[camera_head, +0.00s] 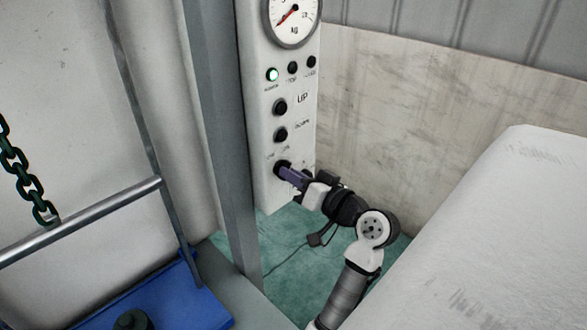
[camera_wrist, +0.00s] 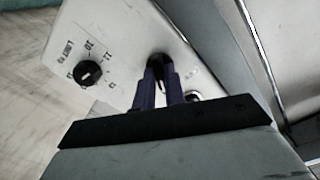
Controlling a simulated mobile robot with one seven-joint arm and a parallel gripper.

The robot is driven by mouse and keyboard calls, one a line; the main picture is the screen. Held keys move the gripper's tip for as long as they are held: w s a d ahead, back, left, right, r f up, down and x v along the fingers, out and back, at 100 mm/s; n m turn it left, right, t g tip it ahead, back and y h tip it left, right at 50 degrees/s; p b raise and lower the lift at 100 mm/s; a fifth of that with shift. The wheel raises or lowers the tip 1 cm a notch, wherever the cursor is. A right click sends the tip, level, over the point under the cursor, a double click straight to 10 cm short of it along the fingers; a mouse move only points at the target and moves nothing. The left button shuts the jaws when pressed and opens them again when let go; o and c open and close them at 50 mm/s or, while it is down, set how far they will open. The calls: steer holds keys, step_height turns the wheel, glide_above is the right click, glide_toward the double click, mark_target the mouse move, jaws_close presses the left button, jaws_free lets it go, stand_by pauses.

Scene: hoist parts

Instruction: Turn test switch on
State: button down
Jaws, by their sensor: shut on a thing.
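The white control panel (camera_head: 262,190) hangs beside a grey post. A black switch knob (camera_head: 282,166) sits at its lower left; its label is too small to read, so I cannot confirm that it is the test switch. My gripper (camera_head: 285,172) reaches it from the lower right, with its purple fingers at the knob. In the wrist view the fingers (camera_wrist: 160,72) are shut around the black knob (camera_wrist: 157,59), which is mostly hidden between them. The knob's setting cannot be made out.
A rotary dial (camera_wrist: 89,74) with marks around it sits beside the fingers. Above are a green lit lamp (camera_head: 272,74), UP button (camera_head: 280,107), lower button (camera_head: 280,134) and gauge (camera_head: 293,18). A pale block (camera_head: 500,230) stands right; a chain (camera_head: 15,165) hangs left.

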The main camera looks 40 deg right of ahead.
steer(key=c, duration=1.5)
jaws_free()
steer(key=shift+o, duration=0.2)
steer(key=s+b, duration=0.4)
steer(key=s, duration=1)
